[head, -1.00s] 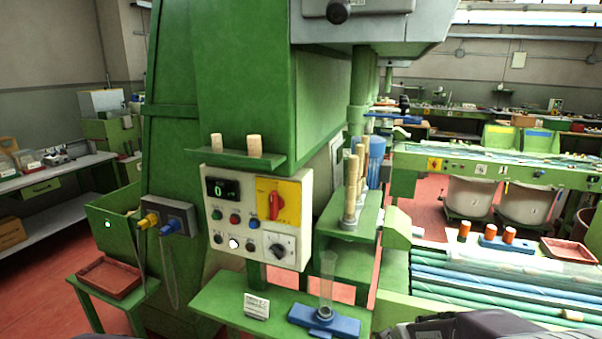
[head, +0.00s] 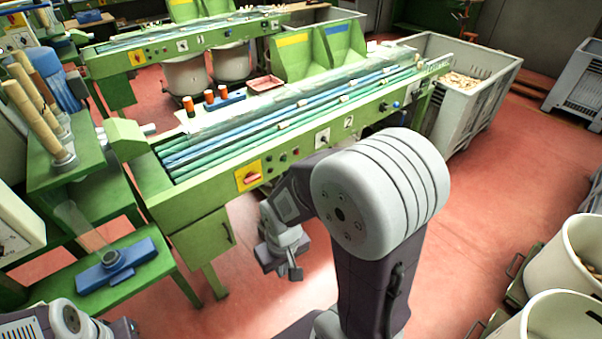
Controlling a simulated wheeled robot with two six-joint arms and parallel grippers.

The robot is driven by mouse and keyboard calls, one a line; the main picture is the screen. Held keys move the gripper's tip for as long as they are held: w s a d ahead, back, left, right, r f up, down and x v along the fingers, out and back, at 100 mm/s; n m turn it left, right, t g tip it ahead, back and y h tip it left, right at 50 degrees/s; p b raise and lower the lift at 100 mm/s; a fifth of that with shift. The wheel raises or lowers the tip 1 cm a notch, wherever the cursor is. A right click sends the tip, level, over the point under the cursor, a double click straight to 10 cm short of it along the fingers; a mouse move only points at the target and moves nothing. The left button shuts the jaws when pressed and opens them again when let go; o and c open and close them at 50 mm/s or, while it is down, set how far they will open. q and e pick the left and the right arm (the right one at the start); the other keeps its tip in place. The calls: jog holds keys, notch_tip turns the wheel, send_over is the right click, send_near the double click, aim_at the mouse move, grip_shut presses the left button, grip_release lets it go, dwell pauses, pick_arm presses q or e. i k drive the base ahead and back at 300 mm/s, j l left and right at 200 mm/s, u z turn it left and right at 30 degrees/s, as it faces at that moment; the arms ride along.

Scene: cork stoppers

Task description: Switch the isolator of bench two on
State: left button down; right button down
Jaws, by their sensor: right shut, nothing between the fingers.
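Bench two (head: 205,222) is the near green bench with a small plate marked 2 (head: 349,122) on its front. Its isolator (head: 248,174) is a yellow plate with a red handle near the left end of the front rail. The handle looks to lie roughly level, though it is small here. My right gripper (head: 290,273) is shut and empty, in front of the bench, below and to the right of the isolator and apart from it.
Another green bench behind has its own yellow isolator (head: 137,57). A green stand with a blue fixture (head: 118,265) is at left. A grey crate of corks (head: 418,95) stands at the bench's far end. White tubs (head: 548,318) are at lower right. Red floor between is clear.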

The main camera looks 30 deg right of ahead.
aim_at(251, 177)
jog(key=z, duration=0.75)
jog(key=i+l+z, duration=0.1)
jog(key=i+l, duration=0.15)
jog(key=i, duration=0.2)
jog(key=i+l+z, duration=0.1)
jog(key=i+l, duration=0.15)
jog(key=i, duration=0.2)
